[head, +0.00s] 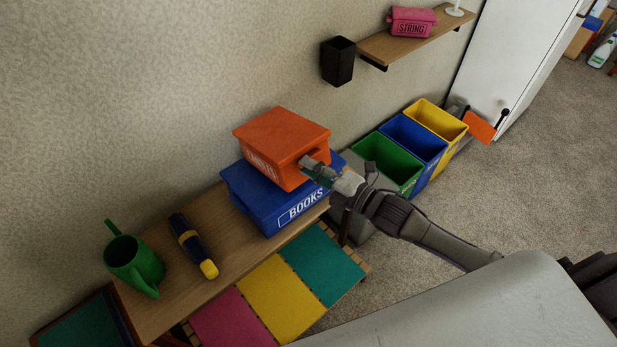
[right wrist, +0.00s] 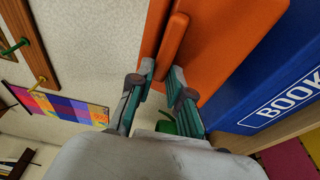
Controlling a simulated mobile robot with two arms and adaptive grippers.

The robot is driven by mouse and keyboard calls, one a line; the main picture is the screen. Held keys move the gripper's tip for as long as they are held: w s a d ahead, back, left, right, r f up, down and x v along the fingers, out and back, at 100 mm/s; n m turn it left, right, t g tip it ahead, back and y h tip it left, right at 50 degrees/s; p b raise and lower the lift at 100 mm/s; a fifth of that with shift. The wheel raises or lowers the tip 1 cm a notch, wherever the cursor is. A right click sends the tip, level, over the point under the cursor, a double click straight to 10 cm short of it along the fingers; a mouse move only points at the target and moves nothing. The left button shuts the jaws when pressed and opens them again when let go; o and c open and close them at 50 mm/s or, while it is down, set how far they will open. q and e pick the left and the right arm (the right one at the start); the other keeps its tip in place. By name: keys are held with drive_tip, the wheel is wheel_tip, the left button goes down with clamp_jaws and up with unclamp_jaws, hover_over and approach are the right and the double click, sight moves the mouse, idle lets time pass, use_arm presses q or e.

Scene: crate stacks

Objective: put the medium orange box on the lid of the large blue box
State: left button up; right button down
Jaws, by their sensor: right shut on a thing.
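The medium orange box (head: 283,137), with white lettering on its front, is over the lid of the large blue box (head: 262,197), which is marked BOOKS. It looks level and roughly lined up with the lid; I cannot tell for sure whether it rests fully on it. My right gripper (head: 312,168) is shut on the handle at the orange box's right end. In the right wrist view the fingers (right wrist: 162,80) are on either side of the orange box's handle (right wrist: 172,48), with the blue box (right wrist: 265,90) beside. My left gripper is not in view.
The wooden bench (head: 185,285) also holds a green watering can (head: 135,263) and a dark blue and yellow flashlight (head: 192,245). Green (head: 385,165), blue (head: 413,143) and yellow (head: 437,120) bins stand to the right.

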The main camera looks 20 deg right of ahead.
sight(300, 175)
drive_tip(key=shift+a+f, duration=0.15)
drive_tip(key=shift+f, duration=0.85)
drive_tip(key=shift+a+f, duration=0.1)
drive_tip(key=shift+f, duration=0.9)
drive_tip(key=c, duration=1.3)
unclamp_jaws()
drive_tip(key=shift+f, duration=0.2)
drive_tip(key=shift+c, duration=0.2)
drive_tip(key=o, duration=0.7)
drive_tip(key=shift+r, duration=0.1)
drive_tip(key=v, duration=1.2)
drive_tip(key=shift+d+b, duration=0.1)
drive_tip(key=shift+b, duration=0.3)
